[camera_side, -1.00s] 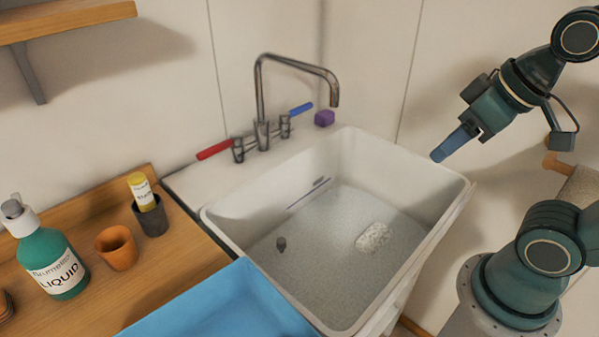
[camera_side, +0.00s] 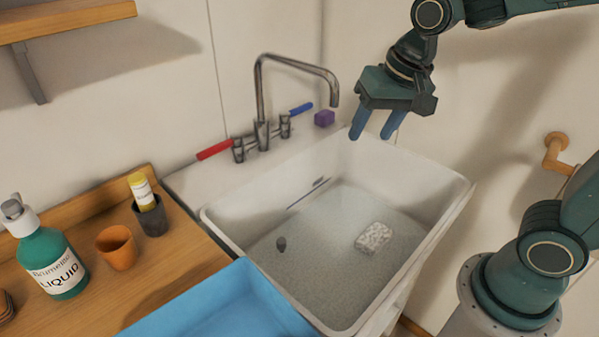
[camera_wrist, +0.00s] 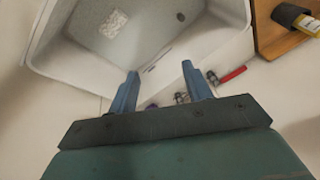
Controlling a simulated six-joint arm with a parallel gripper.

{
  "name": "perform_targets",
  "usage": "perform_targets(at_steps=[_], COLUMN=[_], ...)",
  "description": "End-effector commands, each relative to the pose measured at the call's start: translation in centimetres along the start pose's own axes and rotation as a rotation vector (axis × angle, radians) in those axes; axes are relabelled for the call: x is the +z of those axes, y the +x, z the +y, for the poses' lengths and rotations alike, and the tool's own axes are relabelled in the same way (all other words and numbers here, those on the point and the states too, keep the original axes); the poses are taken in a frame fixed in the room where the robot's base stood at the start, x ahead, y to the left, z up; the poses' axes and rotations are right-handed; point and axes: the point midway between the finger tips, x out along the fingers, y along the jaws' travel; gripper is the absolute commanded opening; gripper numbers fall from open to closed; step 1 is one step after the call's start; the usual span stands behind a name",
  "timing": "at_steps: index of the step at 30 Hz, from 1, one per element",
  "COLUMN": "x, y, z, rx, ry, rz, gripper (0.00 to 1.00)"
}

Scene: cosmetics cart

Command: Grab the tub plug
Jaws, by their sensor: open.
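The tub plug (camera_side: 281,243) is a small dark knob standing in the white sink basin (camera_side: 425,165), toward the left of its floor. It also shows in the wrist view (camera_wrist: 181,17) as a dark spot near the top. My gripper (camera_side: 371,138) is above the back right rim of the basin, well above and to the right of the plug. Its two blue fingers are apart, point downward, and hold nothing. The fingers show in the wrist view (camera_wrist: 160,82) too, with the basin beyond them.
A speckled white block (camera_side: 374,239) lies in the basin. The faucet (camera_side: 262,95), red handle (camera_side: 214,149), blue handle (camera_side: 301,109) and purple block (camera_side: 324,118) line the back edge. A blue tray (camera_side: 215,305), green bottle (camera_side: 55,262) and orange cup (camera_side: 117,247) are at left.

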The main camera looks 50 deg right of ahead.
Motion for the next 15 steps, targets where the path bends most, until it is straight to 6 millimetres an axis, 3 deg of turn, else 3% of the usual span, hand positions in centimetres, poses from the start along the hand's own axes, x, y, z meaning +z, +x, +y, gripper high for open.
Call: perform_targets(at_steps=[15], x=[-4.1], y=[9.5], z=[-5.4], rx=[0.083], ry=[0.354], rz=[-0.105], gripper=[0.49])
